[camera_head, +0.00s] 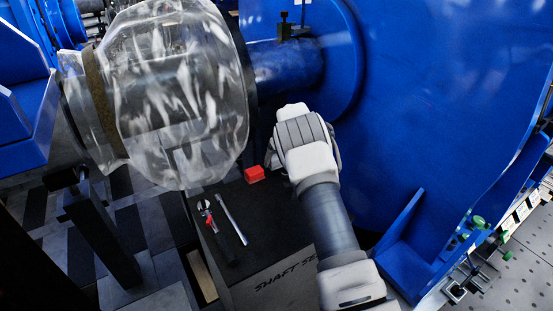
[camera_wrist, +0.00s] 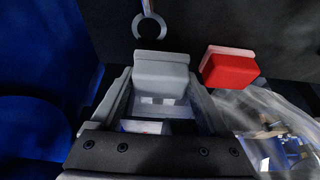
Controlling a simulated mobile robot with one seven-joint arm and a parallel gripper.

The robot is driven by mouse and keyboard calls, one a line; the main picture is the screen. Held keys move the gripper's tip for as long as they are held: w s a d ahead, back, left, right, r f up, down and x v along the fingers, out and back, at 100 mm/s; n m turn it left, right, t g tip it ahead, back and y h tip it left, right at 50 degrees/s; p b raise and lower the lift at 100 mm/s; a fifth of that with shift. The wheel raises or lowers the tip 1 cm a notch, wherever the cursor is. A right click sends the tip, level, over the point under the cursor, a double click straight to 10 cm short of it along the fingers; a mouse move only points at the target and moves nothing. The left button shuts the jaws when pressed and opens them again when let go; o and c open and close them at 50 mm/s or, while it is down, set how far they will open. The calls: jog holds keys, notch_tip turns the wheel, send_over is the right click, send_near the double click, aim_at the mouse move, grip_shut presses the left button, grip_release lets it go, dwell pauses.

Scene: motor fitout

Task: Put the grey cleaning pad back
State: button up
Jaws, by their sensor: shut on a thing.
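The grey cleaning pad (camera_wrist: 160,74) is between the fingertips of my gripper (camera_wrist: 160,90) in the wrist view, and the gripper is shut on it. The pad looks like a small grey block with a paler top edge. It is close over or on a dark surface; I cannot tell whether it touches. In the head view my own wrist hides the pad and the fingers.
A red pad (camera_head: 255,174) lies on the dark bench top (camera_head: 270,221), right beside the grey one in the wrist view (camera_wrist: 230,69). A wrench (camera_head: 231,219) and a red-handled tool (camera_head: 208,217) lie left. A clear-wrapped drum (camera_head: 190,90) and blue housing (camera_head: 430,100) stand close around.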

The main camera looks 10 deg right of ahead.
jog(key=shift+f+b, duration=0.4)
jog(key=shift+f, duration=0.1)
jog(key=o, duration=1.2)
jog(key=shift+c, duration=0.2)
jog(key=shift+r, duration=0.15)
